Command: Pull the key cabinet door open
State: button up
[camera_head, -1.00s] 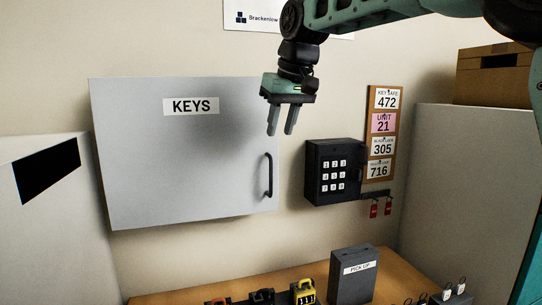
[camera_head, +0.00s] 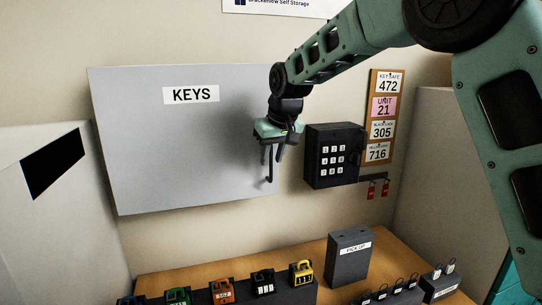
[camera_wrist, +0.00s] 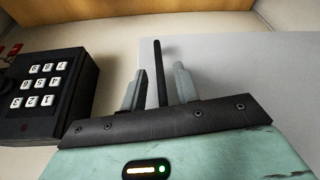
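The grey key cabinet door (camera_head: 160,140), labelled KEYS, hangs on the back wall and looks shut. Its dark vertical bar handle (camera_head: 269,178) is at the door's right side, partly hidden behind my gripper in the head view. My gripper (camera_head: 273,160) points down at the handle's upper part. In the wrist view, my gripper (camera_wrist: 158,85) has its two fingers apart, and the dark handle (camera_wrist: 159,62) shows between them. The fingers do not look closed on it. The door face (camera_wrist: 240,75) fills the right of the wrist view.
A black keypad safe (camera_head: 333,156) is close to the right of the handle; its keypad (camera_wrist: 40,88) also shows in the wrist view. A board of number cards (camera_head: 382,115) hangs beside it. Padlocks and a grey PICK UP box (camera_head: 350,265) stand on the wooden bench below.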

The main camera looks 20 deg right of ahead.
jog(key=shift+x, duration=1.15)
